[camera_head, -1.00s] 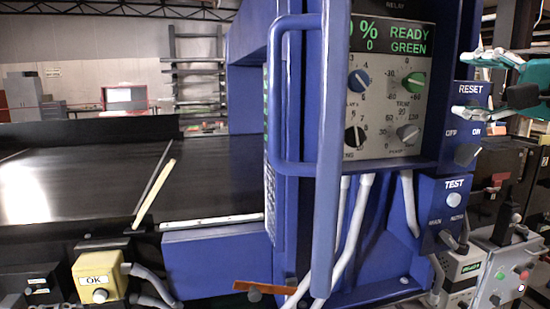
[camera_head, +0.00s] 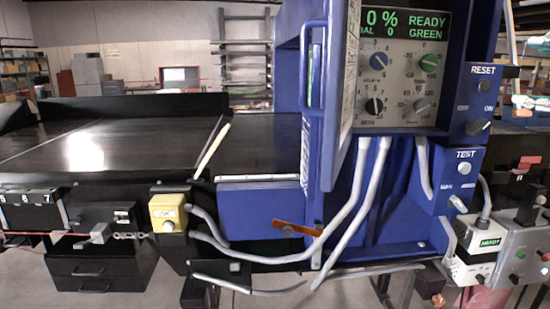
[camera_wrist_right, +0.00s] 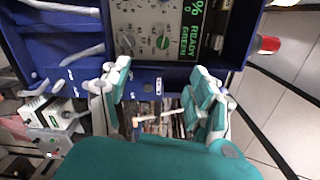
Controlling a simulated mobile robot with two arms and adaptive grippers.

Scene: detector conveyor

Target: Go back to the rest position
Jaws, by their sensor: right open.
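My right gripper (camera_wrist_right: 160,76) is open and empty in the right wrist view, its teal and white fingers spread apart. In the head view only part of it (camera_head: 532,100) shows at the right edge, beyond the RESET box. The blue detector machine (camera_head: 345,215) stands in front of me. Its control panel (camera_head: 403,75) reads "READY GREEN" and also shows in the right wrist view (camera_wrist_right: 150,28), turned on its side. The gripper is apart from the panel knobs. My left gripper is not in view.
A black conveyor (camera_head: 110,145) runs left from the machine. A yellow button box (camera_head: 167,213) sits on its front side. The RESET box (camera_head: 482,98) and TEST box (camera_head: 462,170) are on the machine's right side. Grey cables (camera_head: 345,225) hang in front. Bare floor shows below.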

